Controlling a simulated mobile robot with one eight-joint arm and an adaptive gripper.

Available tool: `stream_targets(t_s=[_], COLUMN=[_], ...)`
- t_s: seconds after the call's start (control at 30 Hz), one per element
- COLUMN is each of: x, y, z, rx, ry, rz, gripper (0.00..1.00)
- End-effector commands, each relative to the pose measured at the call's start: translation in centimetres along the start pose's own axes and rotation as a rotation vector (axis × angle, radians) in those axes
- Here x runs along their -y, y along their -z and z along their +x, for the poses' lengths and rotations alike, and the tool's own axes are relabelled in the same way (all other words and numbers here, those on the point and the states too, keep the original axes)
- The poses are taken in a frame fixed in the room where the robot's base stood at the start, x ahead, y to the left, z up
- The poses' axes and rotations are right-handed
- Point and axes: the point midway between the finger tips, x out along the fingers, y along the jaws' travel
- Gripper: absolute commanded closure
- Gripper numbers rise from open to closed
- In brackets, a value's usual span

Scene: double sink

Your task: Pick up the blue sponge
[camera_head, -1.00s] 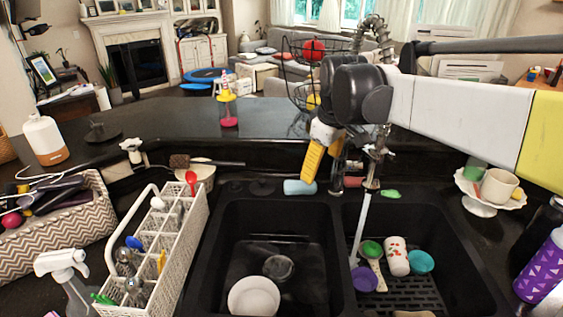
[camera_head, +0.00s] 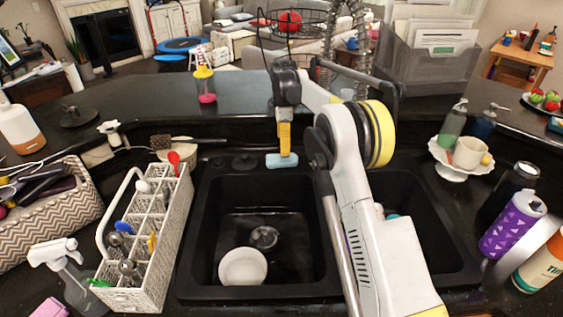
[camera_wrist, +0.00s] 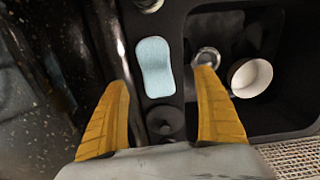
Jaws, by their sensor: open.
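The blue sponge (camera_head: 281,161) lies on the black sink's back rim, behind the left basin. In the wrist view the light blue sponge (camera_wrist: 154,67) lies flat on the rim, ahead of the fingertips and roughly between their lines. My gripper (camera_head: 284,139) points down above the sponge in the head view, its yellow fingers seen edge-on. In the wrist view my gripper (camera_wrist: 165,75) has its two yellow fingers wide apart with nothing between them. I cannot tell the exact height above the sponge.
A round black cap (camera_wrist: 166,122) sits on the rim beside the sponge. The left basin (camera_head: 300,225) holds a white bowl (camera_head: 243,266). A white utensil rack (camera_head: 150,235) stands left of the sink. My arm hides much of the right basin.

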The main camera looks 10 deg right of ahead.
Motion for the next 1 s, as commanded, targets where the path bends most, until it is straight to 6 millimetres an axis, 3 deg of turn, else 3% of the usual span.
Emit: stream_targets(t_s=[0.1,0.33,0.53,0.8,0.83,0.97,1.0], x=[0.0,-0.3,-0.8,-0.8,-0.8,-0.8,-0.8], y=[0.0,0.3,0.5,0.5,0.5,0.5,0.5], z=[2.2,4.2,7.4,7.9,7.9,7.9,7.9], rx=[0.000,0.000,0.000,0.000,0.000,0.000,0.000], ry=[-0.001,-0.001,-0.001,-0.001,-0.001,-0.001,-0.001], rz=[0.001,0.001,0.002,0.002,0.002,0.002,0.002], gripper=[0.20,0.20,0.20,0.20,0.25,0.64,0.64])
